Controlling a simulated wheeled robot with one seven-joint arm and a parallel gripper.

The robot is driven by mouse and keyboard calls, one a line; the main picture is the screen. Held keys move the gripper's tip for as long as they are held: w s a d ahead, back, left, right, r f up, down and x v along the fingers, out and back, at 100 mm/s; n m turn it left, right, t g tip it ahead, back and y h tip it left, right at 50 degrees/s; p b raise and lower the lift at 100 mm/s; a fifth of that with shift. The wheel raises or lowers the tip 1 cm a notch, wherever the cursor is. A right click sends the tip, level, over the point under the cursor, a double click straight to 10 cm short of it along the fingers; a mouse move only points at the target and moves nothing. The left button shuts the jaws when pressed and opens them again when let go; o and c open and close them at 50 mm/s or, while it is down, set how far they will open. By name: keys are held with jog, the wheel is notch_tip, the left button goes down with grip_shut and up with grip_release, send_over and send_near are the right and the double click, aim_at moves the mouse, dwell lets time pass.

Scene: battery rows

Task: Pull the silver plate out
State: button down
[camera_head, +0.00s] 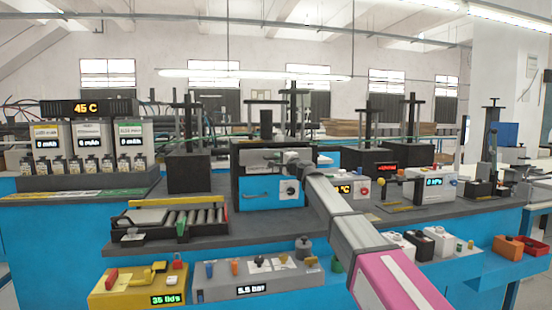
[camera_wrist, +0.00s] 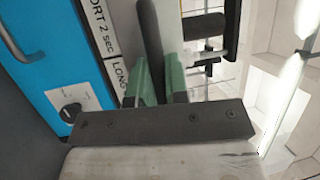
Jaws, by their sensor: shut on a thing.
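A blue-fronted box (camera_head: 258,195) with a dark grey case stands mid-bench under a press frame. Its front has a handle and a round dial; the blue front also shows in the wrist view (camera_wrist: 42,60), beside a printed label strip. My gripper (camera_head: 292,158) is at the upper front of this box. In the wrist view its green fingers (camera_wrist: 158,82) are shut on a dark grey bar (camera_wrist: 150,40). I cannot tell whether this bar is the silver plate's edge or handle. The rest of the plate is not clearly visible, and my arm hides part of the box's right side.
A roller tray (camera_head: 170,222) is on the bench to the left. Battery cells under a "45 C" display (camera_head: 86,108) stand farther left. A yellow box (camera_head: 137,285) and a grey box (camera_head: 258,280) sit in front. Units with displays crowd the right.

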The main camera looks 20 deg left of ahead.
jog(key=s+d, duration=0.7)
jog(key=s, duration=0.3)
jog(key=shift+s, duration=0.4)
jog(key=shift+d, duration=0.1)
jog(key=c, duration=1.1)
grip_release()
jog(key=shift+c, duration=0.2)
jog(key=shift+d, duration=0.1)
jog(key=v, duration=1)
jog(key=shift+s+d, duration=0.2)
jog(key=shift+f, duration=0.1)
